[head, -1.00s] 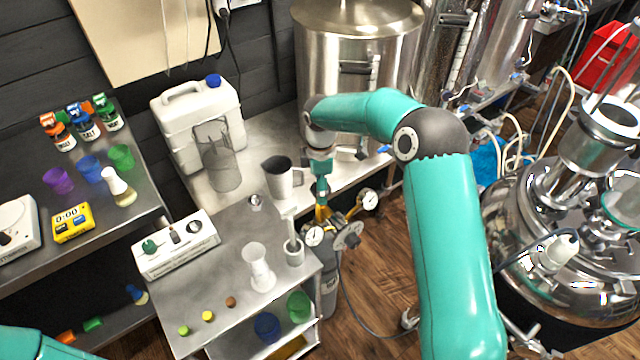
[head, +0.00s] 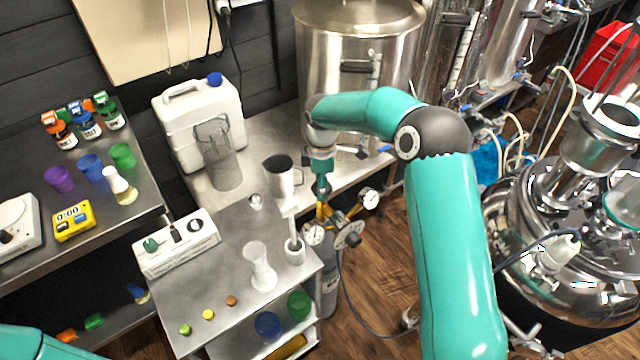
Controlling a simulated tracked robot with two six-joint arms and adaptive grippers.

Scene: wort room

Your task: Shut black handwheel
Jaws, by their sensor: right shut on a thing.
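My right gripper (head: 321,192) points down at the top of the brass valve (head: 324,213) on a grey gas cylinder (head: 327,290). It is shut on the black handwheel there, which the fingers and wrist hide almost wholly; its turn position cannot be told. Just below and to the right, a regulator carries two round gauges, a right one (head: 369,199) and a left one (head: 313,235), and a dark round knob (head: 351,239), apart from the fingers. Of my left arm only a teal link shows at the bottom left; its gripper is out of view.
A steel cart (head: 215,290) with a white cylinder-shaped vessel (head: 259,268) stands close left of the gas cylinder. A big steel kettle (head: 345,60) stands behind. A hose (head: 355,315) runs over the floor.

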